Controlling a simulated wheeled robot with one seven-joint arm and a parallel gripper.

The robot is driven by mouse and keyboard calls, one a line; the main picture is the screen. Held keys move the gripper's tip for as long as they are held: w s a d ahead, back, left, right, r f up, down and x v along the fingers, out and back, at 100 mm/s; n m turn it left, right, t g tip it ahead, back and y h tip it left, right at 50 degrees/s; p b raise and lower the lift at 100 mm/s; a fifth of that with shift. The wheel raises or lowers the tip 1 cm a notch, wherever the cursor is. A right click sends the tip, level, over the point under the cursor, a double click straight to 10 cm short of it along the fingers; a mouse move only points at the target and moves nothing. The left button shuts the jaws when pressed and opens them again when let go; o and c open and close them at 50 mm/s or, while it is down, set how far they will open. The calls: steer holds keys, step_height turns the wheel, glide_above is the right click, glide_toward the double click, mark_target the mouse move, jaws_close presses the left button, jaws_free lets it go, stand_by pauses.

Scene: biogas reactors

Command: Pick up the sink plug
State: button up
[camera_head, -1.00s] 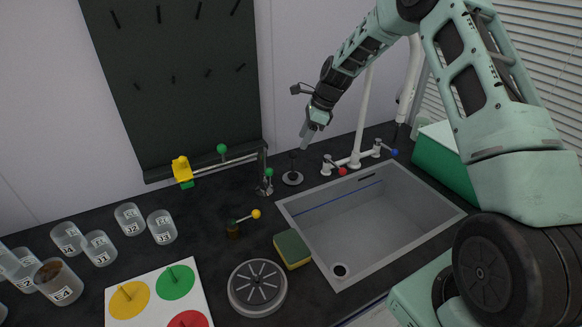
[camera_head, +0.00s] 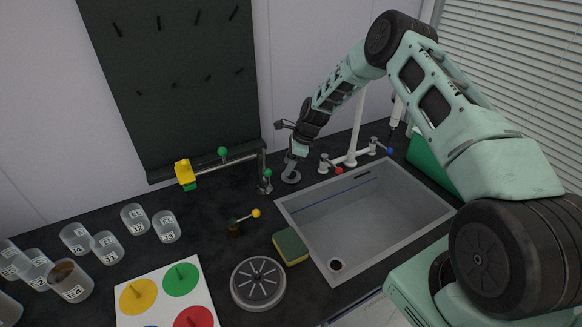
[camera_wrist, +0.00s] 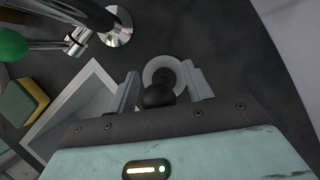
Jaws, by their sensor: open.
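The sink plug (camera_head: 291,178) is a grey disc with a dark upright knob. It lies on the dark counter behind the sink's back left corner. My gripper (camera_head: 293,162) is directly above it, pointing down, and hides most of its knob. In the wrist view the plug's pale rim (camera_wrist: 149,73) shows just beyond the fingertips. Its black round knob is between the two fingers of my gripper (camera_wrist: 162,80). The fingers are apart, with a gap visible on the right of the knob.
The grey sink (camera_head: 370,228) lies right of the plug. A white tap (camera_head: 351,158) with red and blue handles stands behind it. A metal post with a green ball (camera_head: 267,174) is close on the plug's left. A sponge (camera_head: 291,247) sits at the sink's left edge.

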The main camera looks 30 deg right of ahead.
steer(key=shift+c, duration=0.2)
steer(key=c, duration=1)
steer(key=shift+c, duration=0.2)
step_height(320, 180, up, 10)
steer(key=b, duration=0.3)
